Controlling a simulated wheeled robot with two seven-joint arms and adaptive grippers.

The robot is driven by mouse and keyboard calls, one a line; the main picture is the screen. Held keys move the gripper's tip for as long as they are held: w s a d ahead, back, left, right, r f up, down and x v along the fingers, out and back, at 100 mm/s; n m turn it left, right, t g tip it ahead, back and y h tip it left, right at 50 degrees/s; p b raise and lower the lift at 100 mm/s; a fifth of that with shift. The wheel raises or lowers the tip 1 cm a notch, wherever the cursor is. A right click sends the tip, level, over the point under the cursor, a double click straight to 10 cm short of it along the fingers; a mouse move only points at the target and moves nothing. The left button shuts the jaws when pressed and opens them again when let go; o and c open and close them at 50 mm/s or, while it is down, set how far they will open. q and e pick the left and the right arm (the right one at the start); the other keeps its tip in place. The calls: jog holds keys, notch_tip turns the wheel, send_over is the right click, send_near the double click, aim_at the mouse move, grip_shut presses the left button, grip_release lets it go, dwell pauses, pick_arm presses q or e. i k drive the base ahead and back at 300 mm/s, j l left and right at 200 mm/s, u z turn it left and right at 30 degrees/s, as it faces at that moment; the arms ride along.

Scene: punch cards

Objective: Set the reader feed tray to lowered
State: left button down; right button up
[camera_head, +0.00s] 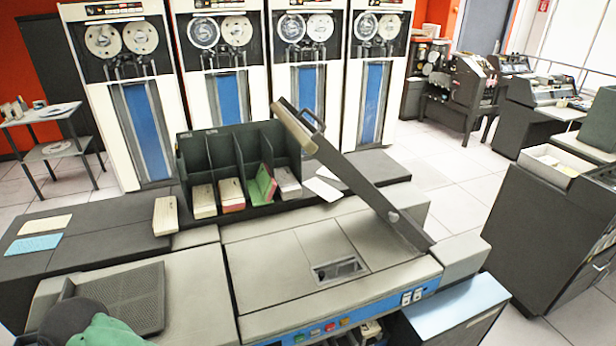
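The card reader (290,250) is a beige machine with a blue front strip, in the middle of the head view. A long dark grey panel with a light edge, which looks like the feed tray (362,181), stands raised above it. It slopes from the upper left down to its low end at the reader's right side. A handle (312,119) sits near its high end. A small recessed slot (339,269) shows in the reader's top. No gripper fingers of mine are in view.
A dark divided rack (228,142) with several card decks stands behind the reader. A cream card block (165,216) and loose flat cards (322,189) lie near it. A ribbed dark tray (122,297) is at front left. Dark cabinets (545,215) stand at right, with floor between.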

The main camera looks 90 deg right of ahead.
aim_at(313, 141)
jog(key=k+l+z, duration=0.2)
jog(key=k, duration=0.25)
jog(key=k+l+z, duration=0.35)
jog(key=z, duration=2.2)
jog(key=k+l, duration=0.05)
jog(key=l, duration=0.1)
